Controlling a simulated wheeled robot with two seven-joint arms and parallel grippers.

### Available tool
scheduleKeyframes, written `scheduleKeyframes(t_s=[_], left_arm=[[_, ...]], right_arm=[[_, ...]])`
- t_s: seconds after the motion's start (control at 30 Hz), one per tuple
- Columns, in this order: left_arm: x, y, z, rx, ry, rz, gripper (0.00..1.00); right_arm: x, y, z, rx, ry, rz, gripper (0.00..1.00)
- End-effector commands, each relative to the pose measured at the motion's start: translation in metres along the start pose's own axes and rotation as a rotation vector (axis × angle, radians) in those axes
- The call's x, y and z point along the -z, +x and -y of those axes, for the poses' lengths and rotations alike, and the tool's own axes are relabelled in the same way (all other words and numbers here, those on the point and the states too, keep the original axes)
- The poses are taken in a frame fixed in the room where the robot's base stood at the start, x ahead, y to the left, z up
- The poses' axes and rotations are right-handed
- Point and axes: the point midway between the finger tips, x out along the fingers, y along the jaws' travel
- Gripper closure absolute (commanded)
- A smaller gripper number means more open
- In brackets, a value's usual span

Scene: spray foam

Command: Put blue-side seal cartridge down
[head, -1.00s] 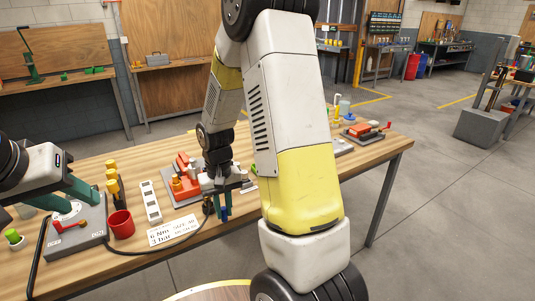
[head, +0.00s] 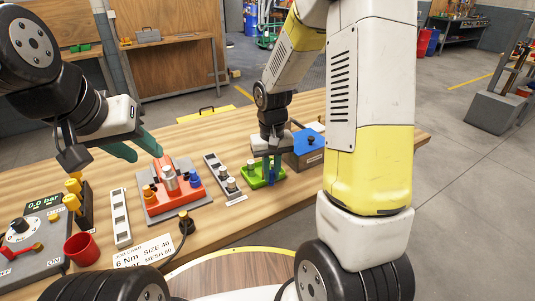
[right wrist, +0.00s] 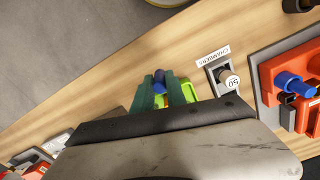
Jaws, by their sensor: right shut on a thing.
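My right gripper (head: 268,168) points down at the green tray (head: 256,183) and is shut. In the right wrist view its teal fingers (right wrist: 161,92) are closed around the blue cartridge (right wrist: 159,77), with the bright green tray (right wrist: 188,90) beneath. Whether the cartridge touches the tray cannot be told. My left gripper (head: 136,147) hangs left of and behind the red fixture (head: 185,194), its teal fingers apart and empty. The fixture carries a grey post, orange parts and a blue part.
A grey rack with small cylinders (head: 229,183) stands left of the tray. A blue-topped box (head: 310,139) is close behind it on the right. A red cup (head: 82,249), a gauge box (head: 30,245) and a white card (head: 143,251) are at left front. Bare wood lies in front of the tray.

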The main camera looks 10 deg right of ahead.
Motion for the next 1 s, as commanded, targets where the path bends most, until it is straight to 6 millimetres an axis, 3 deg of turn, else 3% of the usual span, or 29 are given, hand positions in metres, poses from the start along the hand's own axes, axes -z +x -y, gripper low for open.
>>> scheduleKeyframes(t_s=[0.2,0.33,0.57,0.8,1.0], left_arm=[[0.0,0.0,0.0,0.0,0.0,0.0,0.64],[0.0,0.0,0.0,0.0,0.0,0.0,0.64],[0.0,0.0,0.0,0.0,0.0,0.0,0.64],[0.0,0.0,0.0,0.0,0.0,0.0,0.64],[0.0,0.0,0.0,0.0,0.0,0.0,0.64]], right_arm=[[0.051,0.006,-0.024,0.001,0.003,0.0,1.0],[0.069,0.007,-0.032,0.0,0.001,-0.001,1.0],[0.084,0.009,-0.039,0.001,0.002,-0.001,1.0],[0.083,0.043,-0.039,0.001,-0.001,0.002,1.0],[0.083,0.044,-0.039,0.0,0.0,-0.001,1.0]])
